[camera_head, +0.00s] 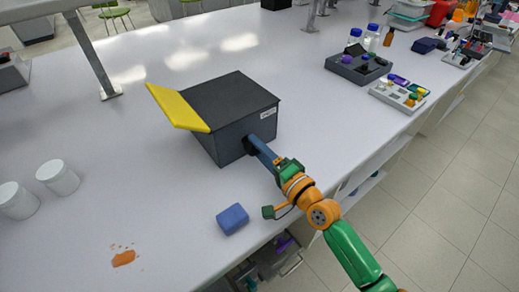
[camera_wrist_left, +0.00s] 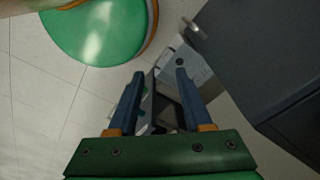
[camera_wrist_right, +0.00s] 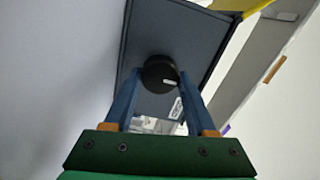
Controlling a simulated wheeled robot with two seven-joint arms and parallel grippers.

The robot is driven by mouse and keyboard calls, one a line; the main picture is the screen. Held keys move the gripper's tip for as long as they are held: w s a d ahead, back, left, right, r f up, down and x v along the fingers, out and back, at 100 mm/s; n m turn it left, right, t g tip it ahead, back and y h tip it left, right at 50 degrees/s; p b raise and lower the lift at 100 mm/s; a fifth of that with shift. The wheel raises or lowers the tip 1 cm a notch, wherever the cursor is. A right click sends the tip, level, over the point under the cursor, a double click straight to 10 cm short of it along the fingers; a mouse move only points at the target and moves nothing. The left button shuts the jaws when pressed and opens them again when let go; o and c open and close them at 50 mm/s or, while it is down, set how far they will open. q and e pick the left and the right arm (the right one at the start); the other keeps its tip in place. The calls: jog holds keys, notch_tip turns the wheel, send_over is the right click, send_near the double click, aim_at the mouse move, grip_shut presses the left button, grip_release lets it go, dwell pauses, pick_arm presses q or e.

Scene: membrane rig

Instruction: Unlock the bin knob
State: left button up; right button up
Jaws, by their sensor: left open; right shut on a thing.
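The bin (camera_head: 230,95) is a dark grey box on the white bench, with a yellow flap (camera_head: 177,106) sticking up at its left side. The black round knob (camera_wrist_right: 159,72) is on the bin's front face, with a short white mark at its lower right in the right wrist view. My right gripper (camera_head: 251,143) reaches the front face; its blue fingers (camera_wrist_right: 159,78) are on either side of the knob and shut on it. In the head view the fingers mostly hide the knob. My left gripper (camera_wrist_left: 159,77) is open and empty, away from the bin, and shows only in the left wrist view.
A blue block (camera_head: 232,219) lies near the bench's front edge. Two white jars (camera_head: 57,177) and an orange spill (camera_head: 123,258) are at left. Trays of parts (camera_head: 358,67) stand at the back right. In the left wrist view, a dark cabinet (camera_wrist_left: 265,55) is beside my left gripper.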

jog(key=shift+r, duration=0.15)
dwell(0.3)
jog(key=o, duration=1.1)
jog(key=shift+o, duration=1.4)
jog(key=shift+w, duration=0.1)
jog(key=v, duration=0.7)
